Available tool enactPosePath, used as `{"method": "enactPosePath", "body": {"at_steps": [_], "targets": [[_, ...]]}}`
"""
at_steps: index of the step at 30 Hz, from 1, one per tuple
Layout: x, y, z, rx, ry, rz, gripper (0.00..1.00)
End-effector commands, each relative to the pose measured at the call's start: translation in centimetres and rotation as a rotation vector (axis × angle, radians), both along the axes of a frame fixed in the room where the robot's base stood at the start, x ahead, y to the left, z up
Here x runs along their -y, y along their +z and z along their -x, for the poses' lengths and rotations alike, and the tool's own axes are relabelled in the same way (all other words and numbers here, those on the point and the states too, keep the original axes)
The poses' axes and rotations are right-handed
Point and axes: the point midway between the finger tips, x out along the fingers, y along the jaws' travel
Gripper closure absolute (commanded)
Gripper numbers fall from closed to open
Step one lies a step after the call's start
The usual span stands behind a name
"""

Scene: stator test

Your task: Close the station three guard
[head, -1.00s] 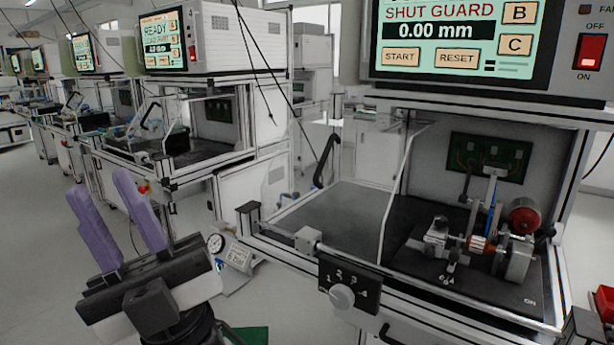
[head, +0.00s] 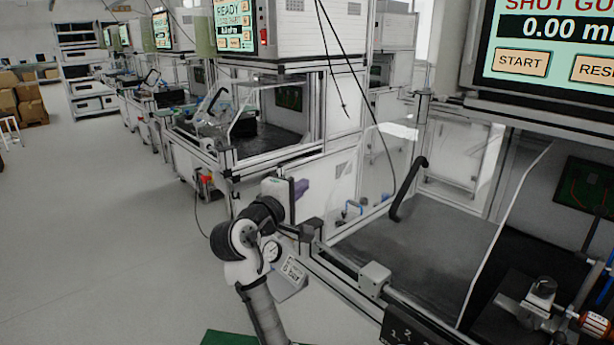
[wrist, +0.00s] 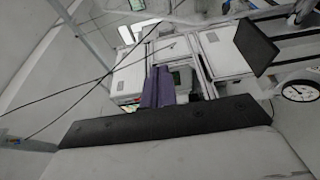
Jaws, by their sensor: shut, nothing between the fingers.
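The near station's screen (head: 553,50) shows part of the words "SHUT GUARD" above "0.00 mm". A clear guard pane (head: 372,165) with a bent black handle (head: 408,188) stands at the left side of this station's open work bay. No station number is readable. My gripper (head: 301,188) is left of the pane and handle, apart from them, near the frame's left corner. My arm partly hides it in the head view. In the wrist view its purple fingers (wrist: 158,88) are together with nothing between them.
A round gauge (head: 271,251) and a tagged plate (head: 292,270) are close below my gripper. A grey block (head: 374,278) sits on the front rail. Motor parts (head: 545,300) lie in the bay. Another station (head: 262,125) stands behind.

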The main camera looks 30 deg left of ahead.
Motion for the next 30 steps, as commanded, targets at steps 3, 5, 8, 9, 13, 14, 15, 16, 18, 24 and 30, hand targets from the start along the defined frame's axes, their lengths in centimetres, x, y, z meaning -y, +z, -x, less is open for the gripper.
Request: {"method": "enactPosePath", "body": {"at_steps": [3, 5, 8, 9, 13, 14, 15, 16, 18, 24, 30], "targets": [[0.1, 0.2, -1.7, -0.001, -0.001, -0.001, 1.0], [0.1, 0.2, -2.9, -0.001, -0.001, -0.001, 1.0], [0.1, 0.3, -5.0, 0.0, 0.0, -0.003, 1.0], [0.1, 0.3, -5.8, 0.001, 0.001, -0.003, 1.0], [0.1, 0.3, -8.2, 0.001, 0.002, -0.004, 1.0], [0.1, 0.3, -8.7, 0.001, 0.002, -0.004, 1.0], [0.2, 0.3, -9.3, 0.001, 0.002, -0.004, 1.0], [0.4, 0.2, -9.5, 0.001, 0.003, -0.005, 1.0], [1.5, 0.2, -8.9, 0.001, 0.004, -0.007, 1.0], [3.4, 0.1, -8.1, 0.002, 0.004, -0.006, 1.0], [3.9, 0.1, -7.9, 0.003, 0.005, -0.006, 1.0]]}}
